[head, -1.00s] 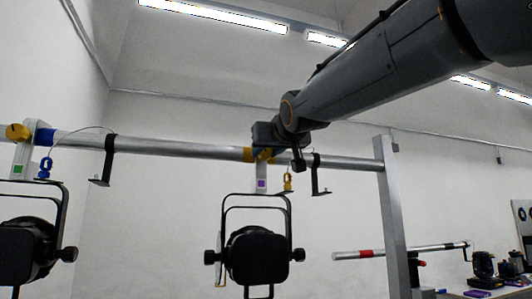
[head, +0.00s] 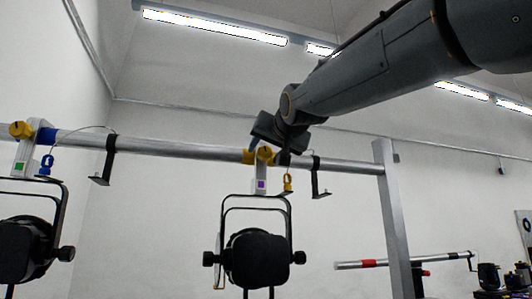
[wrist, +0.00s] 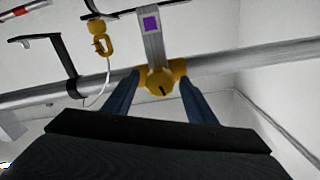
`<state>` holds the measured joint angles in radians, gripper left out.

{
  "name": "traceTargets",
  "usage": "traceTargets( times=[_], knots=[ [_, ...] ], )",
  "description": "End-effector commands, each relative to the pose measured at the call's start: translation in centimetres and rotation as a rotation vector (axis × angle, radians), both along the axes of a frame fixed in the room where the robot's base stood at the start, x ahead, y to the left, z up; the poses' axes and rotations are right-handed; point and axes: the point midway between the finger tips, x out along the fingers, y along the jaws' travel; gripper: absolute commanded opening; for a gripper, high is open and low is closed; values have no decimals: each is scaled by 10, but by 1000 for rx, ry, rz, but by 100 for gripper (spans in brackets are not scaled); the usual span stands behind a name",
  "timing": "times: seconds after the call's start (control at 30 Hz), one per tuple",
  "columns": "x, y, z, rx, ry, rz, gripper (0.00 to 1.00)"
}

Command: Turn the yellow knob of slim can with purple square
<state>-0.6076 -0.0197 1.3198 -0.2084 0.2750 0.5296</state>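The slim can (head: 258,258) is black and hangs in a yoke below the horizontal pipe. Its pale clamp carries a purple square (head: 261,184), which also shows in the wrist view (wrist: 150,24). The yellow knob (head: 264,154) sits on the clamp at the pipe; in the wrist view the knob (wrist: 160,83) has a dark slot on its face. My gripper (head: 270,145) is at the knob. In the wrist view my gripper (wrist: 159,77) is open, with one dark finger on each side of the knob and visible gaps. Contact is not visible.
The pipe (head: 190,149) runs across to an upright post (head: 391,210). A yellow safety-cable clip (head: 287,182) and a black bracket (head: 316,180) are right of the clamp. Another can (head: 22,245) with a green square and yellow knob (head: 20,129) hangs at left.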

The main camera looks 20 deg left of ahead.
Motion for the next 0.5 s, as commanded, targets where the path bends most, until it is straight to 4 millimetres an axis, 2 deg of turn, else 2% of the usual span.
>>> traceTargets(
  times=[0.27, 0.5],
  knots=[
    [-1, -1, 0, -1, -1, 0, 51],
    [-24, -15, -1, 0, -2, 0, 51]
  ],
)
